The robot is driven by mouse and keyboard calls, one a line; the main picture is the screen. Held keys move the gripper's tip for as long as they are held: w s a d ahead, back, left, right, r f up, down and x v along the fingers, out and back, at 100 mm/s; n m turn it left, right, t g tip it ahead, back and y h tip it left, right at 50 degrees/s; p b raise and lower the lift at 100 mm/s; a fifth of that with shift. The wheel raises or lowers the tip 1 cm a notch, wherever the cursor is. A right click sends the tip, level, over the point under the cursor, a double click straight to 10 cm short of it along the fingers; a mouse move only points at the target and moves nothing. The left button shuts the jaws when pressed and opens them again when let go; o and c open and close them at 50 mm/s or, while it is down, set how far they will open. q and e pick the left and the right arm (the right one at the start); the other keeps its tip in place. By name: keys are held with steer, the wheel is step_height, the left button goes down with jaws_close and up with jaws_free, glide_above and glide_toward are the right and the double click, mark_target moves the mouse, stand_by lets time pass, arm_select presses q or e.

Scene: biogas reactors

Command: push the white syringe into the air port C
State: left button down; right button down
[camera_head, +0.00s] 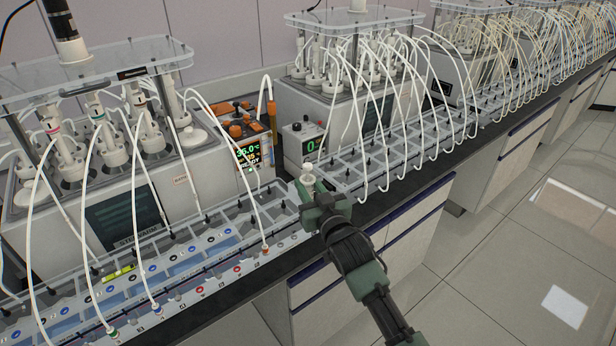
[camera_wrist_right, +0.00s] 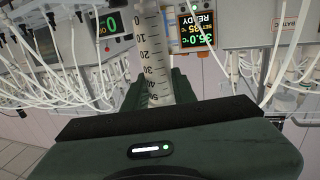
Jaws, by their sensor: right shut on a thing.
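My right gripper (camera_head: 312,192) is at the middle of the head view, above the near edge of the bench. It is shut on the white syringe (camera_head: 308,175), whose pale top stands just above the fingers. In the right wrist view the clear syringe barrel (camera_wrist_right: 152,35) with its black scale runs between the two green fingers. Its tip is hidden. A long panel (camera_head: 185,290) with coloured, marked ports lies left of the gripper. Its lettering is too small to read, so I cannot tell which is air port C. My left gripper is not in view.
A reactor unit (camera_head: 135,215) with a screen stands behind the panel. Several thin white tubes (camera_head: 142,170) arch down to the panel. A controller display (camera_head: 247,155) reads READY; a small box (camera_head: 302,143) shows 0. Floor (camera_head: 510,260) at right is clear.

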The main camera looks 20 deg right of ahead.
steer(key=shift+w+d+f, duration=0.1)
steer(key=shift+d+f, duration=0.15)
steer(key=shift+d, duration=0.05)
steer(key=shift+f, duration=0.15)
steer(key=shift+a+f+b, duration=0.25)
steer(key=shift+f+b, duration=0.25)
steer(key=shift+b, duration=0.15)
step_height(320, 180, down, 3)
steer(key=shift+r+b, duration=0.2)
steer(key=shift+b, duration=1)
steer(key=shift+d+f+b, duration=0.1)
steer(key=shift+f+b, duration=0.4)
steer(key=shift+f, duration=0.05)
steer(key=shift+f, duration=0.3)
